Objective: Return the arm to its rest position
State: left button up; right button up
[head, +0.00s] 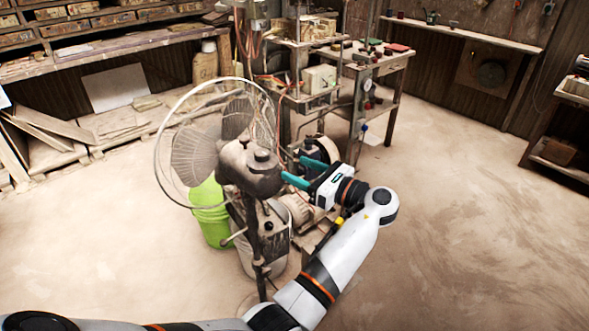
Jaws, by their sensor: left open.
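My left arm comes in from the lower left, bends upward on the right and ends in my left gripper (303,172). Its two teal fingers are apart and point left. I see nothing held between them. In the picture the fingers lie just right of the dark motor head of the standing fan (250,165); I cannot tell whether they touch it. Behind the gripper stands the tile press (320,80), with its machinery partly hidden by the gripper and the fan. My right gripper is not in view.
A green bucket (209,212) and a pale bucket (246,255) stand below the fan. Shelves with wooden boards (75,130) line the left wall. A wooden bench (398,62) stands behind the press. The floor (470,220) on the right is clear.

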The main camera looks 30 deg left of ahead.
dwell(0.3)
pick_arm(q)
notch_tip(320, 180, down, 24)
jog(key=m+t+h, duration=0.2)
jog(key=t+h, duration=0.1)
jog(key=h, duration=0.3)
jog(key=s+d+f+n+h, duration=0.1)
jog(key=s+f+h, duration=0.1)
jog(key=s+f, duration=0.5)
jog(key=s+f+n+h, duration=0.1)
jog(key=s+f+h, duration=0.1)
jog(key=f, duration=0.8)
jog(key=s+d+f+n+g+h, duration=0.25)
jog(key=s+f+n+h, duration=0.35)
jog(key=s+f, duration=1.2)
jog(key=s+f+n+g+h, duration=0.1)
jog(key=s+n, duration=0.4)
jog(key=s, duration=0.7)
jog(key=s+a+f+n+g, duration=0.1)
jog(key=s+f+n, duration=0.2)
jog(key=s, duration=0.9)
jog(key=n, duration=0.3)
jog(key=shift+a+h, duration=0.15)
jog(key=shift+h, duration=0.25)
